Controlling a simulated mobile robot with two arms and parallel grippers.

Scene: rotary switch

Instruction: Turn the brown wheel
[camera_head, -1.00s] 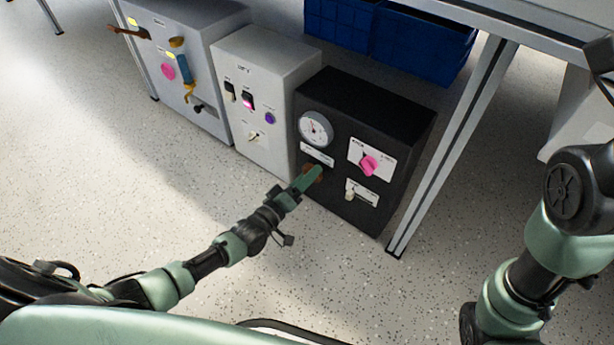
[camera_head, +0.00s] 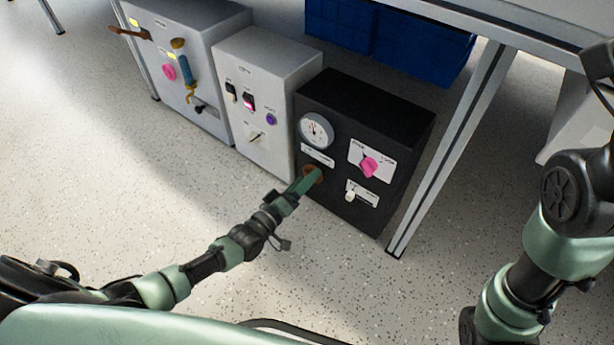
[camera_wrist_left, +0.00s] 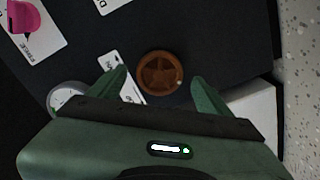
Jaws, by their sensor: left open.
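The brown wheel (camera_head: 313,174) is a small round knob on the front of the black box (camera_head: 367,108), below the gauge. In the left wrist view the brown wheel (camera_wrist_left: 160,73) shows whole, lying between and a little beyond the fingertips. My left gripper (camera_head: 308,180) is at the wheel and hides part of it in the head view. In the wrist view the left gripper (camera_wrist_left: 160,78) is open, with one green finger to each side of the wheel and gaps visible. My right arm shows at the right, but its gripper is not clear.
A pink knob (camera_head: 369,167), a round gauge (camera_head: 316,130) and a white switch (camera_head: 350,196) share the black box's front. Two grey boxes with controls stand to the left. A table leg (camera_head: 450,150) stands close on the right. The floor in front is clear.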

